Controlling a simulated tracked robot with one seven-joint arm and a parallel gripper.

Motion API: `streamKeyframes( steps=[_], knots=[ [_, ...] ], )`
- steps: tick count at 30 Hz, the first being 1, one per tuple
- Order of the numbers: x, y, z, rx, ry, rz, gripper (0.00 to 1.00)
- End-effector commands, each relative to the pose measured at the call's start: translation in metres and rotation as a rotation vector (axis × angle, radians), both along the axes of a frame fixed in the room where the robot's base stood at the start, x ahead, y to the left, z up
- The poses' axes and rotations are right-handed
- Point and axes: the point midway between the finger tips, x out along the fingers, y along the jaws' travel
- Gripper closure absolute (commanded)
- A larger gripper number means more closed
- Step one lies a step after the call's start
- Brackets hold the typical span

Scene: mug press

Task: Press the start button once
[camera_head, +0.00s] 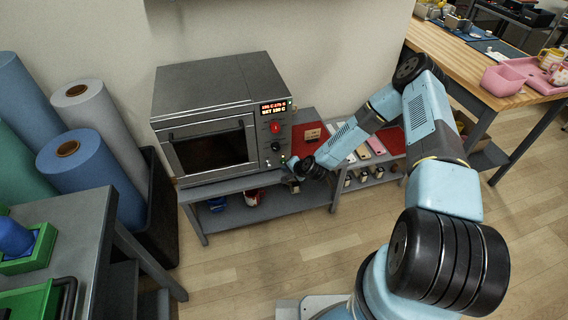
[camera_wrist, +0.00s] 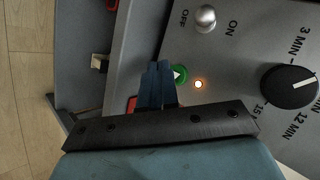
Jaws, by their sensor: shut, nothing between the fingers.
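The oven (camera_head: 208,150) stands on a grey bench with its control panel at its right side. In the wrist view the green start button (camera_wrist: 181,74), with a white triangle, sits on the panel. My gripper's shut, empty blue fingers (camera_wrist: 157,72) overlap the button's left edge and hide part of it. Whether they touch it I cannot tell. In the head view my gripper (camera_head: 295,181) is small and dark at the oven's lower right corner; the button cannot be made out there.
Beside the button are a lit orange lamp (camera_wrist: 198,84), a metal toggle (camera_wrist: 205,17) marked OFF and ON, and a black timer knob (camera_wrist: 290,87). The oven's display (camera_head: 273,108) is lit red. Shelves with small items lie right of the oven. Floor in front is clear.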

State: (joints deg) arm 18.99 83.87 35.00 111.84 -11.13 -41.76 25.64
Motion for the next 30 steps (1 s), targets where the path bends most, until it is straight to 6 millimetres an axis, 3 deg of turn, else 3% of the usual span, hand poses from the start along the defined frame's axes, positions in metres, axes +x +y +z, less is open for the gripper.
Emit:
streamKeyframes(
  steps=[18,30],
  knots=[
    [-0.044,-0.013,0.000,0.000,0.001,0.001,1.00],
    [-0.047,-0.014,0.000,0.000,0.001,0.001,1.00]
  ],
)
